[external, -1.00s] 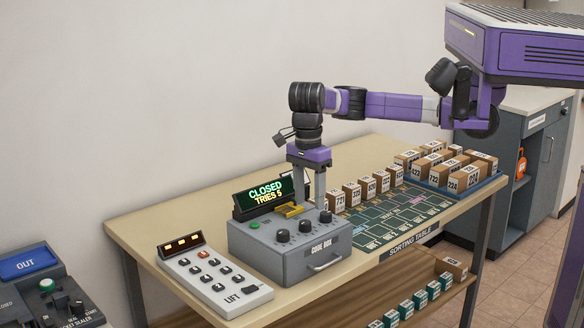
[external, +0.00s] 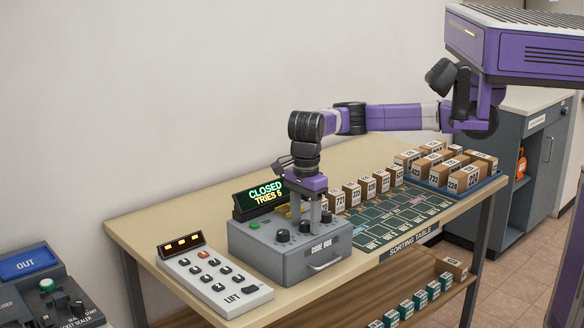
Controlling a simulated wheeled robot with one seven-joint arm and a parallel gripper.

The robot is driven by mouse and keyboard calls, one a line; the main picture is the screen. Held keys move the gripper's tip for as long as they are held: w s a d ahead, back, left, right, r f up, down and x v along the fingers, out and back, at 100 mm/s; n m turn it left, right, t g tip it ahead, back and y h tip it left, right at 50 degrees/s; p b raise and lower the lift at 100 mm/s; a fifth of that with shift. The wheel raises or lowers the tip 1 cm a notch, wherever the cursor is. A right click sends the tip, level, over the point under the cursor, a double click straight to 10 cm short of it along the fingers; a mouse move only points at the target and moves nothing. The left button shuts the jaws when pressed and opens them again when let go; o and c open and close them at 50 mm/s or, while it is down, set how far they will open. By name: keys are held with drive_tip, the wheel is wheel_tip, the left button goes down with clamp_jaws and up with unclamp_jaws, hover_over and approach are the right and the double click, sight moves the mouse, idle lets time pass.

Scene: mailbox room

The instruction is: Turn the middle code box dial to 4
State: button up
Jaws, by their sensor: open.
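The grey code box (external: 270,259) stands on the table with three black dials along its sloped top front. The middle dial (external: 304,229) sits between the left dial (external: 283,236) and the right dial (external: 326,216). My gripper (external: 308,220) points down over the box, its open fingers low at the middle dial. I cannot tell whether they touch it. The dial's number marks are too small to read. The display (external: 264,195) behind shows CLOSED and a TRIES line. A yellow part on the box top is mostly hidden behind my gripper.
A LIFT keypad (external: 214,277) stands left of the box. A row of numbered parcels (external: 367,189) and the green sorting mat (external: 390,221) lie to the right, with a blue tray (external: 492,184) of parcels beyond. The box's front handle (external: 324,261) sticks out.

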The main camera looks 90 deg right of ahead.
drive_tip(key=shift+c, duration=0.4)
clamp_jaws()
drive_tip(key=n+b, duration=0.1)
drive_tip(key=n, duration=0.2)
drive_tip(key=shift+n, duration=0.3)
drive_tip(key=n+b, duration=0.1)
drive_tip(key=n, duration=0.3)
drive_tip(key=shift+n, duration=0.3)
drive_tip(key=n, duration=0.3)
drive_tip(key=shift+a+n+b, duration=0.1)
drive_tip(key=shift+n+b, duration=0.2)
drive_tip(key=shift+n, duration=1.9)
